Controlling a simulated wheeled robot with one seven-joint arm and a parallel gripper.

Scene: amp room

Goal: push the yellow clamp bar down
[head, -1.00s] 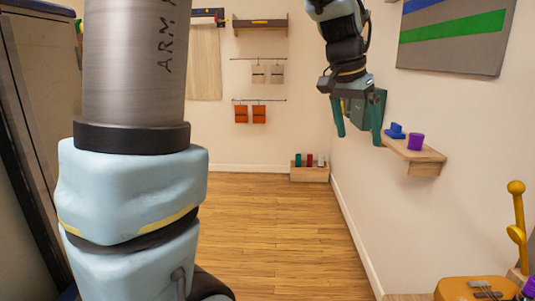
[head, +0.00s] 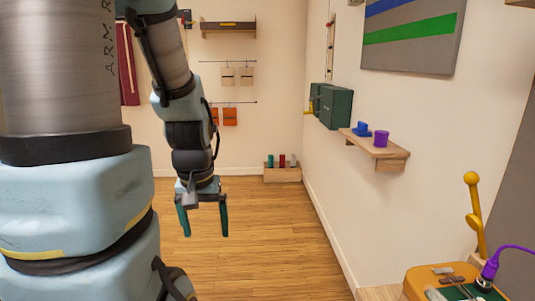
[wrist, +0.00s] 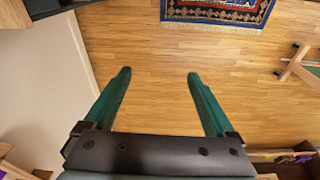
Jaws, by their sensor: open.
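A yellow bar (head: 476,205) with a round knob on top stands nearly upright at the right of the head view. It is the clearest yellow bar in view, but I cannot tell for sure that it is the clamp bar. Its foot is partly hidden behind an orange-yellow case. My gripper (head: 203,220) hangs far to its left, over open floor, with its green fingers pointing down. The fingers are apart and empty. The wrist view shows my gripper (wrist: 158,80) open over bare floor, with no yellow bar in sight.
The orange-yellow case (head: 418,280) with a purple plug and cable (head: 491,265) is at lower right. A wall shelf (head: 390,163) holds blue and purple pieces beside a green wall box (head: 335,107). A patterned rug (wrist: 215,12) lies on the floor. The middle floor is clear.

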